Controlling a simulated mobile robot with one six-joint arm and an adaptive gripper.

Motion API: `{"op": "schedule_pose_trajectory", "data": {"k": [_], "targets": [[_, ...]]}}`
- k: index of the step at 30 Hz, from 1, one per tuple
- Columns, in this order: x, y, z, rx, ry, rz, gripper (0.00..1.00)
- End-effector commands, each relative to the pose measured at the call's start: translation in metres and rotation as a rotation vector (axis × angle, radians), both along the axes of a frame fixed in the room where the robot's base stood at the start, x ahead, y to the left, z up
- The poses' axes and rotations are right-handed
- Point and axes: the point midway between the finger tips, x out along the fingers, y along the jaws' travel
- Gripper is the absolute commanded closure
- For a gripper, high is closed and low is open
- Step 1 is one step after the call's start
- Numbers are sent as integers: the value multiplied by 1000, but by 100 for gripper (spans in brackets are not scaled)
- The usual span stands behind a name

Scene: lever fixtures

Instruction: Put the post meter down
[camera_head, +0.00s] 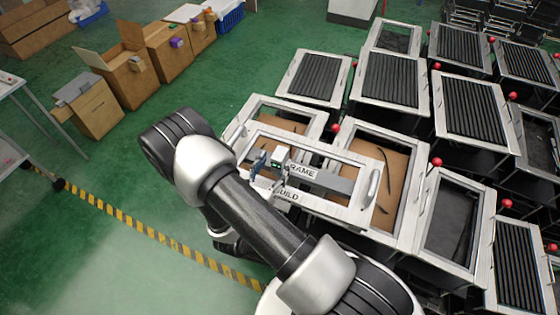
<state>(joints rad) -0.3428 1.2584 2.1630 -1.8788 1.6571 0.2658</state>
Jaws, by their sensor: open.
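A small pale device with a green-lit face (281,155), which looks like the post meter, is at the grey crossbar of a white frame. My gripper (264,168) is just left of it, above the same frame, with its jaws open. The picture is too small to tell whether the fingers touch the device. My arm hides part of the frame's left side. A label reading "RAME" and "UILD", its first letters hidden, is on the frame beside the device.
The white frame (330,207) has a curved handle on its right. Red-knobbed, black-slatted units (470,105) crowd the right side. Open cardboard boxes (125,78) stand at the upper left. Green floor (130,160) is clear left of my arm, crossed by yellow-black tape.

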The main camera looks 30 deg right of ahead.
Motion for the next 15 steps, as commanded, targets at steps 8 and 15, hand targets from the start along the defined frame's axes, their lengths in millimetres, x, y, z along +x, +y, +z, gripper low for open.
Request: {"op": "schedule_pose_trajectory", "data": {"k": [8,15], "targets": [[19,-23,-3,0,-2,-5,43],[35,-42,-4,0,-1,-1,43]]}}
